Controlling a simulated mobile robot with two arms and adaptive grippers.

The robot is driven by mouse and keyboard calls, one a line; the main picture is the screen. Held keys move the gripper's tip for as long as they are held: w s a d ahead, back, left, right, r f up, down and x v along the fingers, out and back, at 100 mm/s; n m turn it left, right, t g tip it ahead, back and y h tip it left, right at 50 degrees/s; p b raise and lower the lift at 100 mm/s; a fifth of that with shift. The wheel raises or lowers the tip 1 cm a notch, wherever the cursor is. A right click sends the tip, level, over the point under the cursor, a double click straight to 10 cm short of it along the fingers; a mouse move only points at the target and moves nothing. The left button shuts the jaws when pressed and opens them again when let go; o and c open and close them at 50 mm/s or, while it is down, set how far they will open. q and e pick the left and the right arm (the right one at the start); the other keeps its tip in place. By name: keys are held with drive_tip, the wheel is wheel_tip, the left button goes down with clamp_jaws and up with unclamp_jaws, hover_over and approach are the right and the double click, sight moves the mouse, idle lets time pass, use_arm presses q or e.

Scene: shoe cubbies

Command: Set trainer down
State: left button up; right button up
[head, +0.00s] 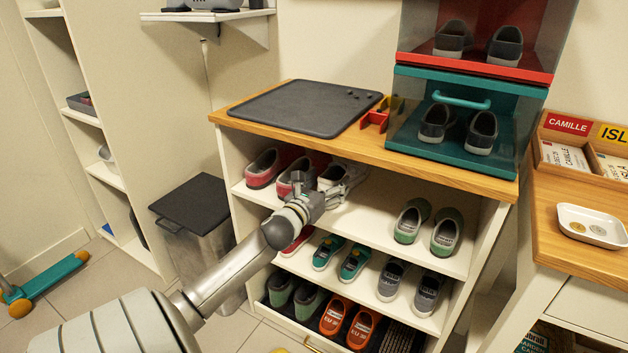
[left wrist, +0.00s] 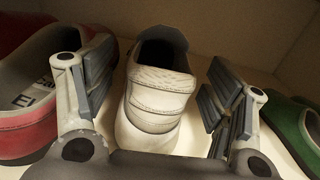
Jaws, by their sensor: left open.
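A white trainer (left wrist: 158,100) with strap flaps and a dark opening stands upright on the top shelf (head: 385,218) of the shoe cubby. In the head view the trainer (head: 333,173) is partly hidden by my left gripper (head: 338,190), which reaches into the shelf from the front. In the left wrist view my left gripper (left wrist: 160,98) is open, with one finger on each side of the trainer. A gap shows between the trainer and the right finger; the left finger is closer to it. My right gripper is not in view.
Red shoes (head: 263,168) stand close left of the trainer, one (left wrist: 40,100) beside the left finger. Green shoes (head: 445,232) stand to the right, with free shelf between. The wooden top (head: 440,170) is above. Lower shelves hold several shoes. A dark-lidded bin (head: 190,205) stands left.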

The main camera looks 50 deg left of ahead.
use_arm(q)
drive_tip(key=p+v, duration=0.1)
drive_tip(key=v, duration=0.6)
drive_tip(key=shift+s+d, duration=0.1)
drive_tip(key=shift+s, duration=0.25)
drive_tip(key=shift+s+d, duration=0.1)
drive_tip(key=shift+s, duration=0.05)
drive_tip(key=shift+s+d+f+n, duration=0.15)
drive_tip(key=shift+f+n, duration=0.1)
drive_tip(key=shift+n, duration=0.05)
drive_tip(key=s+d+f+n+g+h, duration=0.1)
drive_tip(key=s+d+f+n+g, duration=0.25)
drive_tip(key=d+f+n, duration=0.4)
drive_tip(key=s+d+f+n+g+h, duration=0.1)
drive_tip(key=s+d+f+n+g, duration=0.3)
drive_tip(key=d+n, duration=0.5)
drive_tip(key=s+d+f+n+g+h, duration=0.3)
drive_tip(key=s+d+f+n+h, duration=0.1)
drive_tip(key=s+d+n, duration=0.7)
drive_tip(key=d+n, duration=0.2)
drive_tip(key=d, duration=0.1)
drive_tip(key=shift+d+f, duration=0.15)
drive_tip(key=shift+d, duration=0.25)
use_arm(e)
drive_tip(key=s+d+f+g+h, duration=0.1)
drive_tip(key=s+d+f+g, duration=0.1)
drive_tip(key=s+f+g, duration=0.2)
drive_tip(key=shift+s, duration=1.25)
